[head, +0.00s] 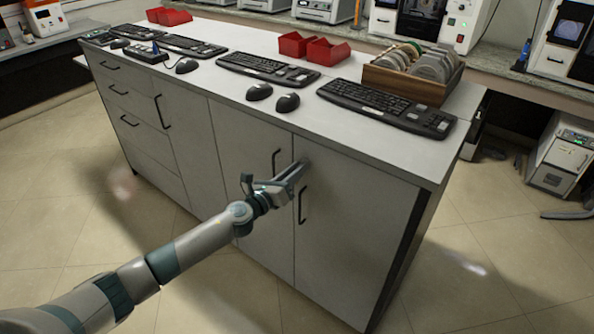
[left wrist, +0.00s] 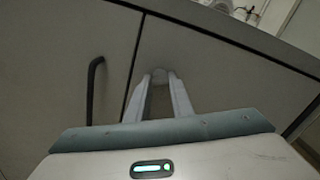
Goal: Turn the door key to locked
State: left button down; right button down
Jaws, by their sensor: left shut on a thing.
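The grey cabinet has a right door (head: 355,225) and a door left of it (head: 240,160), each with a dark upright handle. My left gripper (head: 301,166) reaches the upper left part of the right door, just above that door's handle (head: 301,205). In the left wrist view the fingertips (left wrist: 161,75) lie close together against the door panel, right of the seam between the doors. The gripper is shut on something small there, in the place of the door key. The key itself is hidden by the fingers, so its angle cannot be seen. My right gripper is not in view.
The cabinet top (head: 215,85) holds several keyboards, mice, red bins (head: 312,48) and a wooden tray (head: 375,80) of discs. Its front edge overhangs just above the gripper. The left door's handle (head: 276,161) stands close beside it. The floor (head: 70,225) in front is clear.

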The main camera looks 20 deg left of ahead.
pick_arm(q)
jog(key=shift+n+p, duration=1.1)
jog(key=shift+n, duration=5.4)
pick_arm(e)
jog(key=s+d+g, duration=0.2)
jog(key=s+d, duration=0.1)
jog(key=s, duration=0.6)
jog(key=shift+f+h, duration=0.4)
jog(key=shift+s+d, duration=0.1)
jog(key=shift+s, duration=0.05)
